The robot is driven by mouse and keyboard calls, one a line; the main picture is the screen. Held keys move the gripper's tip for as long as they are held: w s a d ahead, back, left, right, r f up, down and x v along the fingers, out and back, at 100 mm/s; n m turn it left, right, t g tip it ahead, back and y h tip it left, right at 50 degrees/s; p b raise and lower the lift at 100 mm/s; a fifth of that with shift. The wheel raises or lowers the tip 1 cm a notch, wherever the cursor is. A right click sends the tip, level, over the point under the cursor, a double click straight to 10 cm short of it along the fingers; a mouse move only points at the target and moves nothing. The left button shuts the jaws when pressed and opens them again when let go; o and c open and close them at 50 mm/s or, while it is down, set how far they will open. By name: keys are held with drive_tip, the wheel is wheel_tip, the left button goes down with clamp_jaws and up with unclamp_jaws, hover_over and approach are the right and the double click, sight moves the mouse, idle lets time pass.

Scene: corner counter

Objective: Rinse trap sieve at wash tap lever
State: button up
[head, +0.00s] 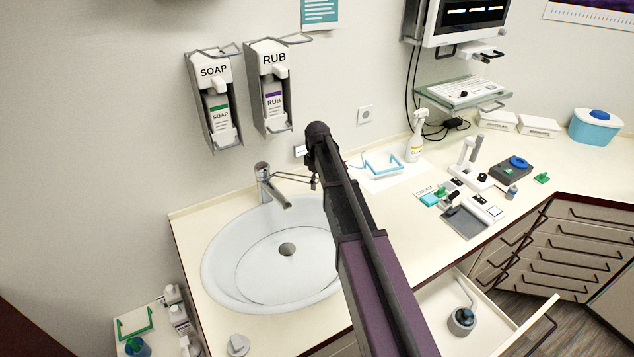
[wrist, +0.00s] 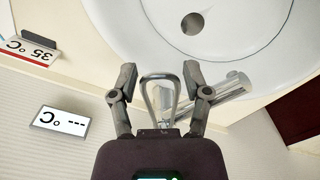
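The wash tap (head: 264,185) stands at the back of the white basin (head: 218,262), with its long wire-loop lever reaching right toward my arm. In the wrist view the loop lever (wrist: 146,95) lies between the fingers of my gripper (wrist: 158,74). The fingers are apart, with a gap on each side of the loop; contact is not visible. The tap body (wrist: 232,85) is just right of the fingers. My arm mostly hides the gripper in the head view. I cannot identify the trap sieve for sure; a dark round drain (head: 287,249) shows in the basin.
Soap (head: 219,112) and rub (head: 273,98) dispensers hang on the wall above the tap. A small display (wrist: 63,121) and a 35 °C sign (wrist: 32,50) are near the gripper. An open drawer (head: 422,315) holds a grey round pot (head: 462,321). Devices crowd the right counter.

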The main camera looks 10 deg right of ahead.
clamp_jaws()
drive_tip(key=shift+w+a+r+p, duration=0.15)
drive_tip(key=shift+r+p, duration=0.45)
drive_tip(key=shift+p, duration=0.05)
drive_tip(key=o, duration=0.5)
unclamp_jaws()
